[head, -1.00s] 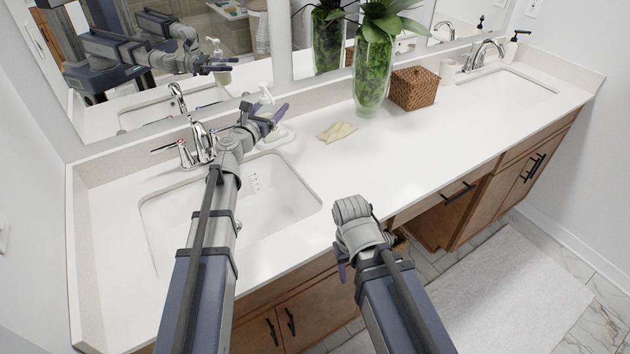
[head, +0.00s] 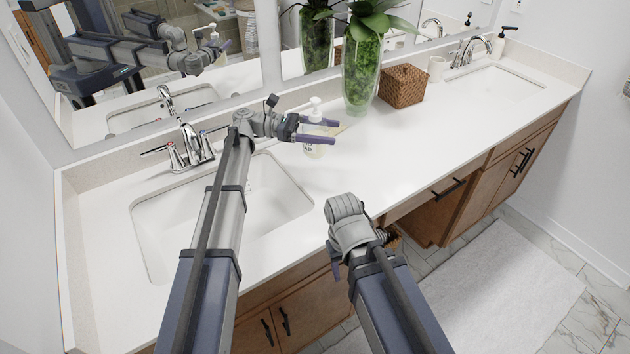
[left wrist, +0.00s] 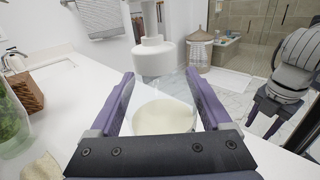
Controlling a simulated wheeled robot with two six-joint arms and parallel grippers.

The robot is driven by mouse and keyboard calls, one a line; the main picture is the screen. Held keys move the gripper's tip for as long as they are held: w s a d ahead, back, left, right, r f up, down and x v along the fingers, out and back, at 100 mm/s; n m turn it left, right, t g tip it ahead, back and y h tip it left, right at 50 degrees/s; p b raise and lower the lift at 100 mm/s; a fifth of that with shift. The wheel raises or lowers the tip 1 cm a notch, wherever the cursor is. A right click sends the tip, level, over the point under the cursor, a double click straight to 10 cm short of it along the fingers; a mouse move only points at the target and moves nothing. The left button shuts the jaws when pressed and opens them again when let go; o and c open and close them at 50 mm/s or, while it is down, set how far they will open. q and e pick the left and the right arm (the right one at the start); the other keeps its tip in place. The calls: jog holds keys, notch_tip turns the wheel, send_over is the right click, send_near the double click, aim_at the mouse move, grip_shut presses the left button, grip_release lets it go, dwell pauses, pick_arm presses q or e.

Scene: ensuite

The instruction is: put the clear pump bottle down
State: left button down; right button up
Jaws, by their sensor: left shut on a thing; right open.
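The clear pump bottle (head: 314,150), with a white pump top and pale contents, stands upright between the fingers of my left gripper (head: 335,132). The gripper is shut on its body, over the counter right of the near sink. Whether its base touches the counter is unclear. In the left wrist view the bottle's pale contents (left wrist: 163,118) show between the two purple fingers. My right gripper (left wrist: 270,112) is open and empty, at the right of that view. In the head view it is mostly hidden behind its own wrist, in front of the counter.
The white counter (head: 420,140) is clear to the right of the bottle. A beige cloth (left wrist: 42,168) lies close behind the bottle. A glass plant vase (head: 360,85) and a wicker box (head: 403,87) stand farther back. The near sink (head: 210,225) is at left.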

aim_at(326, 151)
pick_arm(q)
jog(key=shift+f+b, duration=3.15)
jog(key=shift+f, duration=0.1)
notch_tip(326, 151, down, 4)
jog(key=b, duration=0.3)
jog(key=shift+r+b, duration=0.25)
jog(key=shift+b, duration=0.1)
jog(key=shift+f, duration=0.15)
grip_release()
jog(key=shift+r, duration=0.2)
jog(key=a, duration=0.5)
jog(key=w+a, duration=0.1)
jog(key=a, duration=0.1)
jog(key=shift+w+a, duration=0.1)
jog(key=shift+a, duration=0.1)
